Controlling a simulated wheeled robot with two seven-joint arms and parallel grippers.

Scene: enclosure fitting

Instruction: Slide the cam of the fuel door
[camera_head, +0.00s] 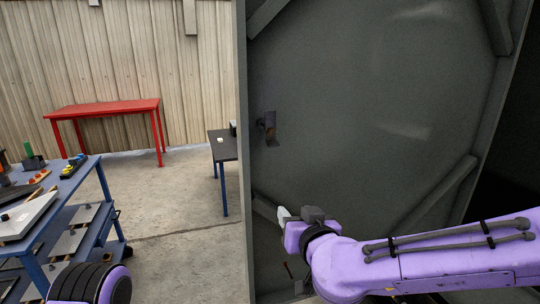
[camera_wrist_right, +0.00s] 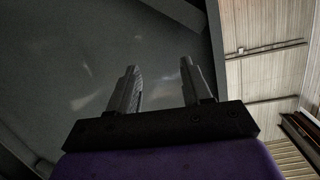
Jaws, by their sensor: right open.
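The fuel door (camera_head: 370,110) is a large dark grey metal panel filling the right half of the head view. The cam (camera_head: 270,127) is a small dark piece with a brownish lower part, on the panel near its left edge. My right gripper (camera_head: 284,214) is below the cam and apart from it, close to the panel's lower left. In the right wrist view its two fingers (camera_wrist_right: 160,80) are spread with nothing between them, and the grey panel (camera_wrist_right: 70,70) lies behind. The cam is not seen in that view. My left gripper is not in view.
A blue workbench (camera_head: 75,185) with tools stands at the left. A red table (camera_head: 105,107) stands by the corrugated wall. A small dark table (camera_head: 222,146) is just left of the panel's edge. Concrete floor (camera_head: 180,190) is open between them.

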